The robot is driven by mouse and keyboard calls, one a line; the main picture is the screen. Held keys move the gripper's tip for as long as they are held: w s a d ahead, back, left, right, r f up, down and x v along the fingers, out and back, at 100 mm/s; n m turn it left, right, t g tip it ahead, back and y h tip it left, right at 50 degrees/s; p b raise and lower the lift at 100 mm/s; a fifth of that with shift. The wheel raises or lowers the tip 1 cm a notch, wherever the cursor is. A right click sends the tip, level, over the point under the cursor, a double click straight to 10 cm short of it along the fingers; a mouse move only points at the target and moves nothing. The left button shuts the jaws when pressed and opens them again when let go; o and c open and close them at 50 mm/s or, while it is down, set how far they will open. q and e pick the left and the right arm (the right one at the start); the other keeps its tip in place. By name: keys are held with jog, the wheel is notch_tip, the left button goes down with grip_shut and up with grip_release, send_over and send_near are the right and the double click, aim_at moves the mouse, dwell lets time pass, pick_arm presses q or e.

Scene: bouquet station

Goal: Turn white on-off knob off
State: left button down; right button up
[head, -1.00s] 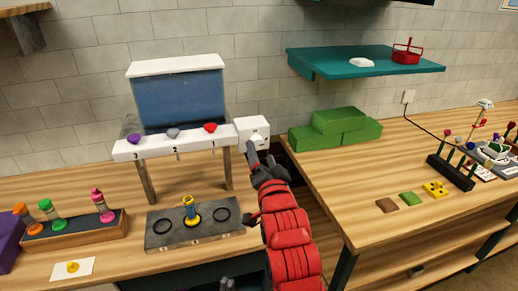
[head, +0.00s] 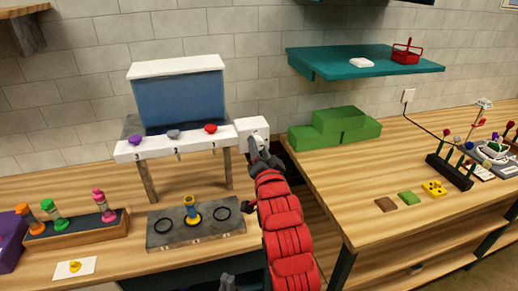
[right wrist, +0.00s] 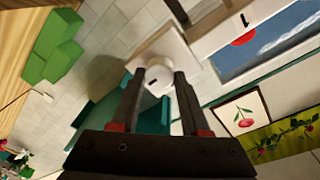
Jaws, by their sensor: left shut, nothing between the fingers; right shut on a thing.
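The white on-off knob (right wrist: 158,73) is round with a short dark mark and sits on the front of a white box (head: 247,127) at the right end of the white dispenser bar. My right gripper (right wrist: 158,80) is shut on the knob, one dark finger on each side of it. In the head view my right gripper (head: 257,147) covers the knob. My left gripper (head: 228,283) is low at the bottom edge, shut and empty, mostly cut off by the frame.
The dispenser bar (head: 160,149) carries purple, grey and red knobs beside the box, under a blue tank (head: 180,98). Below stands a grey tray (head: 165,240) with a yellow-blue piece. Green blocks (head: 335,130) lie to the right. A teal shelf (head: 340,68) is above.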

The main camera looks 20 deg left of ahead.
grip_shut()
jog(key=shift+f, duration=0.1)
jog(key=shift+f+n+y+b, duration=0.1)
jog(key=shift+n+y+b, duration=0.5)
jog(key=shift+n+b, duration=2.8)
jog(key=shift+n+y+b, duration=0.45)
jog(key=shift+n+y, duration=0.15)
jog(key=shift+n, duration=5.6)
jog(key=o, duration=1)
grip_release()
